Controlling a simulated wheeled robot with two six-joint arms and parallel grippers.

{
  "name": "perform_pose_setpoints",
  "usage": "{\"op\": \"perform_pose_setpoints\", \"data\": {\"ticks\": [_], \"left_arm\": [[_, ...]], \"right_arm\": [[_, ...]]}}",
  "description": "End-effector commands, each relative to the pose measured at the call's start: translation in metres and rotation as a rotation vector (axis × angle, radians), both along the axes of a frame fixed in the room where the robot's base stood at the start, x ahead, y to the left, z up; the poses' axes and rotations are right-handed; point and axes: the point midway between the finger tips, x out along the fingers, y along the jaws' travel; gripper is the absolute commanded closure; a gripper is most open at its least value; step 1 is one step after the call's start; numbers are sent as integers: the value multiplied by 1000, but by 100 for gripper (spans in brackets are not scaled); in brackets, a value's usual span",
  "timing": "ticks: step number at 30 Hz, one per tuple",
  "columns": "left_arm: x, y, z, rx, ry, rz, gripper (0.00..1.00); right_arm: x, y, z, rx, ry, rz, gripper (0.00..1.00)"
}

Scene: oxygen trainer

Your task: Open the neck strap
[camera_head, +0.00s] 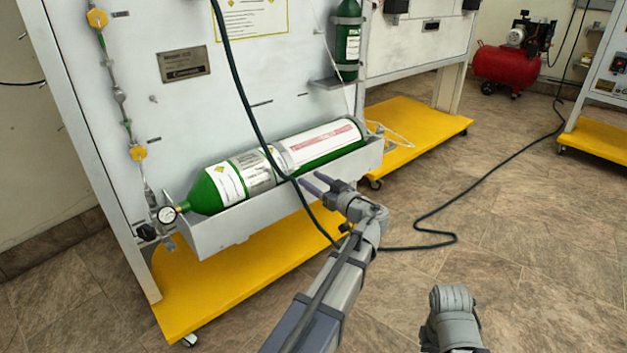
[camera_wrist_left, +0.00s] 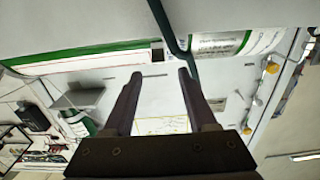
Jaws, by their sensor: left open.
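A large green cylinder (camera_head: 205,190) with white labels lies in a grey trough (camera_head: 225,232) on the white panel. It also shows along the top of the left wrist view (camera_wrist_left: 90,55). A smaller upright green bottle (camera_head: 347,55) stands on a bracket, with a grey band (camera_head: 348,20) near its top. I cannot tell for certain which strap is the neck strap. My left gripper (camera_head: 310,178) is open and empty in front of the large cylinder's right half. In the left wrist view its two fingers (camera_wrist_left: 160,73) stand apart. My right gripper's fingers are not in view.
A dark green hose (camera_head: 240,90) hangs across the cylinder close to my left gripper, then runs over the floor. A gauge (camera_head: 167,214) sits by the cylinder's left end. A yellow base (camera_head: 215,290) lies below the trough. Tiled floor to the right is mostly open.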

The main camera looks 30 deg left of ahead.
Motion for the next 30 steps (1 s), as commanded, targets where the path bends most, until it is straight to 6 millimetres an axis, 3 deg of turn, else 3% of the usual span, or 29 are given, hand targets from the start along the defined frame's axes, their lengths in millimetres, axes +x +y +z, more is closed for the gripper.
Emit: {"op": "perform_pose_setpoints", "data": {"ticks": [8,21,30], "left_arm": [[4,7,0,6,-10,1,43],[27,63,0,4,-8,1,43],[31,73,0,4,-8,0,43]], "right_arm": [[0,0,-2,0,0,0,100],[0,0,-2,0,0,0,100],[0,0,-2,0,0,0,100]]}}
